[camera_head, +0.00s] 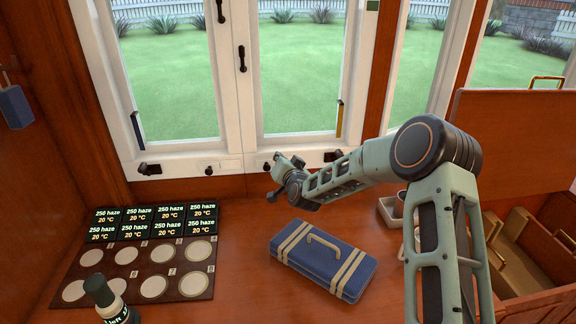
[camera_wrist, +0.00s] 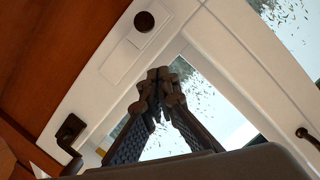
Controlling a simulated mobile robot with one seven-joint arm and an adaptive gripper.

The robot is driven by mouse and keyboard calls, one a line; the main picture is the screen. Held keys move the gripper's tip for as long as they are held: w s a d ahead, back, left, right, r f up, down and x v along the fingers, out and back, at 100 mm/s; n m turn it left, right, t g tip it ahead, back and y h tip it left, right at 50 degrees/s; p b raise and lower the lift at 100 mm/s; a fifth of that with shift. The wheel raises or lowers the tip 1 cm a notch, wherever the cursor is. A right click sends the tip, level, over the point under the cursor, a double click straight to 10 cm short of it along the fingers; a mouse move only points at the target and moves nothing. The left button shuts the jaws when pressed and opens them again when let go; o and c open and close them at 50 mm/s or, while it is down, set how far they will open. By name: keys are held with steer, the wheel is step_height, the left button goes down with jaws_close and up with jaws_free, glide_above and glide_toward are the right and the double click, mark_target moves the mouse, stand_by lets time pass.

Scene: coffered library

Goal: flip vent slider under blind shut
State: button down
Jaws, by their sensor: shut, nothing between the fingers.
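A white plate with a dark round knob (camera_head: 267,166), likely a vent slider, is on the bottom rail of the right window sash. In the wrist view the dark knob (camera_wrist: 144,22) sits near one end of its slot plate. A similar knob (camera_head: 209,170) is on the left sash rail. My gripper (camera_head: 279,158) is at the right sash rail, just right of the nearer knob. In the wrist view my gripper (camera_wrist: 160,76) is shut and empty, its tips apart from the knob in the picture. I cannot make out a blind, nor whether the tips touch the frame.
Black latches (camera_head: 149,168) sit at the frame corners; one shows in the wrist view (camera_wrist: 70,132). A blue case (camera_head: 323,259) and a panel of round pads (camera_head: 108,287) lie on the wooden desk. An open wooden box (camera_head: 530,240) stands at the right. Desk between case and panel is clear.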

steer(key=p+v, duration=0.1)
steer(key=v, duration=0.6)
steer(key=shift+s, duration=0.3)
steer(key=shift+d+r, duration=0.1)
